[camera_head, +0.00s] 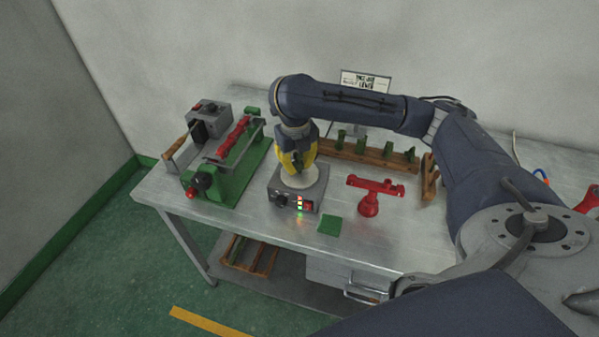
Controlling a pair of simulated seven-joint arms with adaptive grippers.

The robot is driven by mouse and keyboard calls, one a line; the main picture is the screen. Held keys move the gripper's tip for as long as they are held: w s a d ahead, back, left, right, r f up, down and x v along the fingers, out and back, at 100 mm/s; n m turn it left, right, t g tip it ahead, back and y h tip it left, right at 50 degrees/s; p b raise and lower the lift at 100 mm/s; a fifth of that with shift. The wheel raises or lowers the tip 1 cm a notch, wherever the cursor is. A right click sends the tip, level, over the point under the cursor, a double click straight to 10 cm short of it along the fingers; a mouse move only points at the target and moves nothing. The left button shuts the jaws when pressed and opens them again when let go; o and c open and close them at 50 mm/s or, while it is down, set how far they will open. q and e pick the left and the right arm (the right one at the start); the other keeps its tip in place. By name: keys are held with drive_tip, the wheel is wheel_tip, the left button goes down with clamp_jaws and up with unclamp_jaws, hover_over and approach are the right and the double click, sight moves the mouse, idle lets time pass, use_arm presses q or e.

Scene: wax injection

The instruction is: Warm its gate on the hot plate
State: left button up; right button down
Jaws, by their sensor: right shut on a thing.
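The hot plate is a grey box (283,197) with a pale round top (298,179) and a lit front panel of red and green lights. My right gripper (297,167), with yellow fingers, points down directly over the round top. It is shut on a small green wax piece (298,160), mostly hidden between the fingers. I cannot tell whether the piece touches the plate. The gate on the piece cannot be made out. My left gripper is not in view.
A green wax injector with red clamp (228,178) stands left. A wooden rack (365,153) with several green pieces stands behind. A red stand (369,205) and green square (330,225) are at right and front. The front right tabletop is clear.

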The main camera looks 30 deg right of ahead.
drive_tip(key=shift+r, duration=3)
drive_tip(key=shift+w, duration=0.1)
